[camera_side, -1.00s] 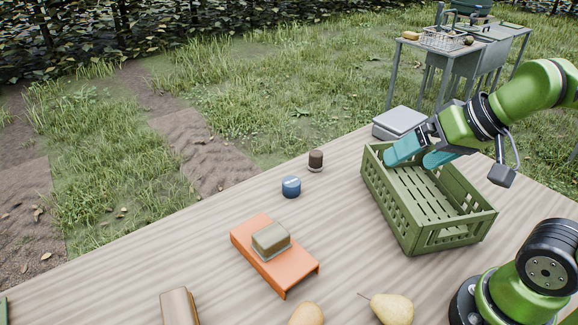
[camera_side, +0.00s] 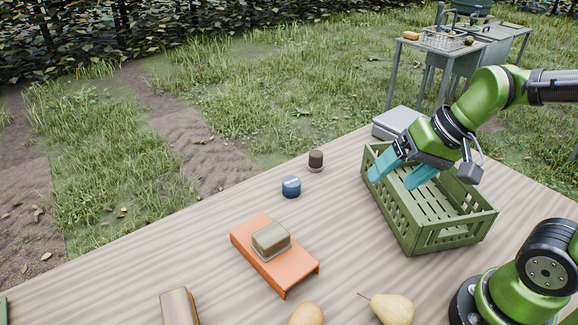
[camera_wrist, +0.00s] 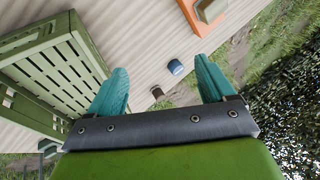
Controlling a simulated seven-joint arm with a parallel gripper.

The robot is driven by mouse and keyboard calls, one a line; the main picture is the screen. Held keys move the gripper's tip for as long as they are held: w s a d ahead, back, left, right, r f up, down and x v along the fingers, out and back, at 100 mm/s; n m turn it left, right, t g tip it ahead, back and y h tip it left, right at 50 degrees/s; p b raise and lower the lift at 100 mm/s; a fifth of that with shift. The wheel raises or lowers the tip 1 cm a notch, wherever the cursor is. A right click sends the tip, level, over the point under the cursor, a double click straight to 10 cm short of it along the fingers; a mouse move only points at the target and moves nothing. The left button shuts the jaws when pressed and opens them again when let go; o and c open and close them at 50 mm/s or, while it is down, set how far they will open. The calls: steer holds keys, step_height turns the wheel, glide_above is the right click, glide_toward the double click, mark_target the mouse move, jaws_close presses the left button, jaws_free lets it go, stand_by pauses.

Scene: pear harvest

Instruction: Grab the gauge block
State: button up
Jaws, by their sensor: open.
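The block that looks like the gauge block (camera_side: 271,238) is a small olive-tan block with a paler lower edge. It lies on an orange stand (camera_side: 294,277) left of the middle of the table. In the wrist view the orange stand (camera_wrist: 189,14) shows only partly at the top edge. My gripper (camera_side: 393,180) has two teal fingers and is open and empty. It hangs over the left part of the green crate, up and to the right of the block and well apart from it. The wrist view shows the gripper (camera_wrist: 160,66) with its fingers spread.
The slatted green crate (camera_side: 458,236) stands under my gripper. Two pears (camera_side: 392,309) (camera_side: 306,315) and a brown block (camera_side: 179,307) lie near the front. A grey box (camera_side: 397,122) is behind the crate.

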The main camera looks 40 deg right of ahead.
steer(key=w+a+f+m+g+y, duration=0.2)
steer(key=w+a+f+m+y, duration=0.2)
steer(key=w+a+f+m, duration=0.15)
steer(key=m+t+h, duration=0.2)
steer(key=m+t, duration=0.7)
steer(key=m, duration=1.2)
glide_above(299, 184)
step_height(299, 184, down, 8)
steer(key=r, duration=0.1)
steer(key=shift+n, duration=0.25)
steer(key=f, duration=0.6)
steer(key=shift+s+d+f, duration=0.2)
steer(key=shift+s, duration=0.15)
steer(key=shift+y, duration=0.3)
steer(key=x, duration=0.5)
steer(key=shift+w, duration=0.1)
steer(key=shift+r, duration=0.1)
steer(key=c, duration=1.1)
